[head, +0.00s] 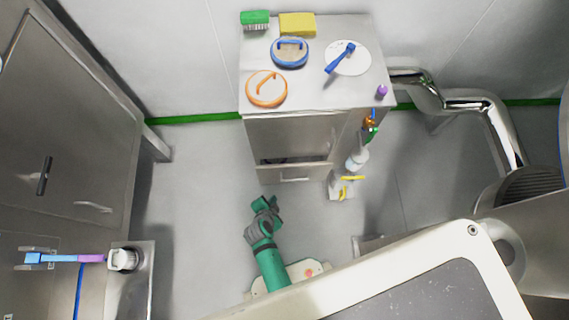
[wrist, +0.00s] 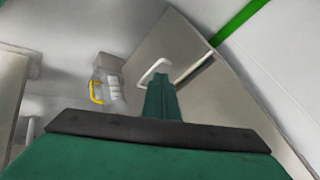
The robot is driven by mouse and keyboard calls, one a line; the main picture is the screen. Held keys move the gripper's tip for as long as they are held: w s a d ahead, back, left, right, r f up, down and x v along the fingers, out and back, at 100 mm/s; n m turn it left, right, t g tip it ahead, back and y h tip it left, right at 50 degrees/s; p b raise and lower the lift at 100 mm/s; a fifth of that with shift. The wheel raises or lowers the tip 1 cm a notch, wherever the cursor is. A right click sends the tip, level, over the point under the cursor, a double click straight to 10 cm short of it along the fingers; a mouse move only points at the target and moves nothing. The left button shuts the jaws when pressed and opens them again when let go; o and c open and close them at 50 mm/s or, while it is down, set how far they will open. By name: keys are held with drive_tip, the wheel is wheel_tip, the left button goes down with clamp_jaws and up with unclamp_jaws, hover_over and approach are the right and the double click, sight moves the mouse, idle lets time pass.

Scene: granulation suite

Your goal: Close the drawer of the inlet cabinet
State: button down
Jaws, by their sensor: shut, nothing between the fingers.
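The inlet cabinet (head: 288,132) is the grey metal unit at the centre back of the head view. Its low drawer (head: 285,175) is pulled partly out, and a dark gap shows above the drawer front. The drawer has a pale bar handle (head: 294,180), which also shows in the wrist view (wrist: 155,70). My green gripper (head: 266,203) is in front of the drawer, toward its left side. In the wrist view my shut, empty fingers (wrist: 160,82) point at the drawer front and overlap the handle; I cannot tell whether they touch it.
Bottles and a yellow-handled item (head: 350,180) are at the cabinet's right side. Lids, brushes and a yellow sponge (head: 297,24) lie on its top. A steel cabinet (head: 75,120) stands at left, and a shiny pipe (head: 465,105) runs at right. The floor left of the drawer is clear.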

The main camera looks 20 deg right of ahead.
drive_tip(key=w+d+f+m, duration=0.1)
drive_tip(key=w+d+f, duration=0.2)
drive_tip(key=w+d+f+m+g+h, duration=0.1)
drive_tip(key=w+d+f+m, duration=0.1)
drive_tip(key=w+d+f, duration=0.1)
drive_tip(key=w+d+f+m+g+h, duration=0.1)
drive_tip(key=w+d+f, duration=0.2)
drive_tip(key=w, duration=0.2)
drive_tip(key=shift+w+f+m, duration=0.1)
drive_tip(key=shift+f+m, duration=0.05)
drive_tip(key=shift+m, duration=0.25)
drive_tip(key=shift+w+d, duration=0.3)
drive_tip(key=shift+w, duration=0.5)
